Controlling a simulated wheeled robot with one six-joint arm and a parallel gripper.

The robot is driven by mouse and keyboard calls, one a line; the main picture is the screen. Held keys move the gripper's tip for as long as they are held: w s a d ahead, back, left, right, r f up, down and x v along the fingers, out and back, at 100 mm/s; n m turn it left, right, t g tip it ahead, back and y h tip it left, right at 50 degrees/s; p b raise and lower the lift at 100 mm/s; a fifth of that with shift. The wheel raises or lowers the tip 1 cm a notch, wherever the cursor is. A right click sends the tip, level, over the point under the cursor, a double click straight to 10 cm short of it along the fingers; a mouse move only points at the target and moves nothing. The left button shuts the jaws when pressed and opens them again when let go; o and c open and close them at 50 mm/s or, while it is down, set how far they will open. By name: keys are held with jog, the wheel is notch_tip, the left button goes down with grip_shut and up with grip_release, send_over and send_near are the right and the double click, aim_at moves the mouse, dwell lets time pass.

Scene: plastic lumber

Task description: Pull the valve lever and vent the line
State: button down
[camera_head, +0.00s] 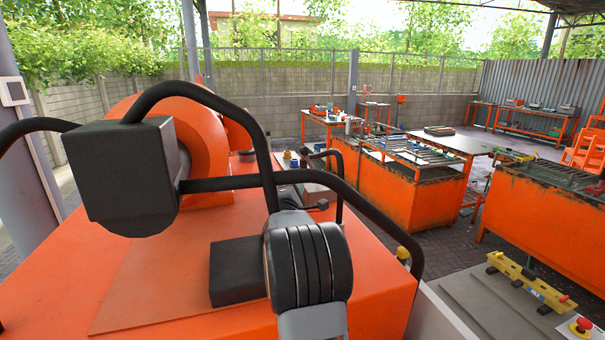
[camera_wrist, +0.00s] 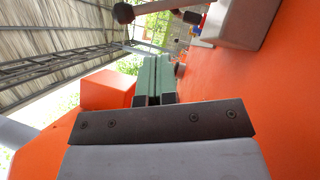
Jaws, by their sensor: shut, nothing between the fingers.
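My gripper (camera_wrist: 155,75) shows in the wrist view with its two green fingers together and nothing between them. A lever with a dark round knob (camera_wrist: 123,13) and a thin grey rod (camera_wrist: 160,6) is at the top of that view, beyond the fingertips and apart from them. It looks like the valve lever, but its base is not clear. A pale grey housing (camera_wrist: 238,20) stands on the orange surface right of the fingers. In the head view my gripper cannot be made out, and I cannot clearly pick out the lever there.
The orange machine top (camera_head: 170,275) fills the near left. A black box (camera_head: 130,170) and curved black hoses (camera_head: 330,187) stand over it. Small coloured knobs (camera_head: 291,158) show behind the hoses. Orange workbenches (camera_head: 400,190) stand farther right, with paved floor between them.

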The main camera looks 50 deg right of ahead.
aim_at(311, 166)
dwell(0.3)
jog(key=p+x, duration=0.4)
jog(key=x, duration=0.6)
jog(key=shift+s, duration=0.1)
